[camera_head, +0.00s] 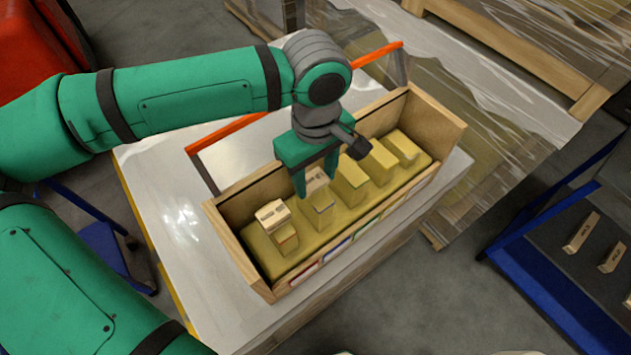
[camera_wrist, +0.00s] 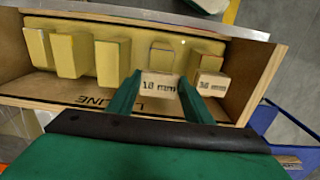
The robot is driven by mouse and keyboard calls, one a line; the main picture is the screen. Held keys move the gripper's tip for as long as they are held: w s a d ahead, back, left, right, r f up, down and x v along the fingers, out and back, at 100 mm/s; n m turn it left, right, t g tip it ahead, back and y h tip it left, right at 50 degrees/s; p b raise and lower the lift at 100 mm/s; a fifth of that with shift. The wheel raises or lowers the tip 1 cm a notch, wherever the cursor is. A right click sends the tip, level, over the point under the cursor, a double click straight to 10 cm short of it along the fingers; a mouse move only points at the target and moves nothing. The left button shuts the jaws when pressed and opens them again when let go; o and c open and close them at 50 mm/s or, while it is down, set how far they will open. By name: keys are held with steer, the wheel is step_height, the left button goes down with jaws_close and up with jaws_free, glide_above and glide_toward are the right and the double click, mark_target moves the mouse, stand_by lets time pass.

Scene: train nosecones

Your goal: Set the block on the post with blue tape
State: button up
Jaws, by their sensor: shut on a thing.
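My gripper (camera_head: 315,177) is shut on a pale wooden block (camera_wrist: 158,84) marked "18 mm" in the wrist view. The block (camera_head: 316,186) is at the top of the second post from the left (camera_head: 321,211) in the head view. In the wrist view this post (camera_wrist: 160,62) is behind the block and has a thin bluish line near its top. A blue label (camera_head: 338,250) is on the box front before it. I cannot tell whether block and post touch.
The wooden box (camera_head: 226,232) holds a row of yellow posts. The leftmost post carries another pale block (camera_head: 272,214); the posts to the right (camera_head: 351,180) look bare. The box stands on a pale table (camera_head: 185,215). A blue-edged rack (camera_head: 550,312) is at right.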

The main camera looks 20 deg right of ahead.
mark_target(315, 183)
steer(key=shift+s+f, duration=0.1)
steer(key=shift+f, duration=1.1)
steer(key=shift+d+f, duration=0.1)
steer(key=shift+f, duration=0.1)
steer(key=o, duration=1.1)
steer(key=shift+r, duration=0.1)
step_height(315, 183, up, 12)
steer(key=shift+r, duration=0.15)
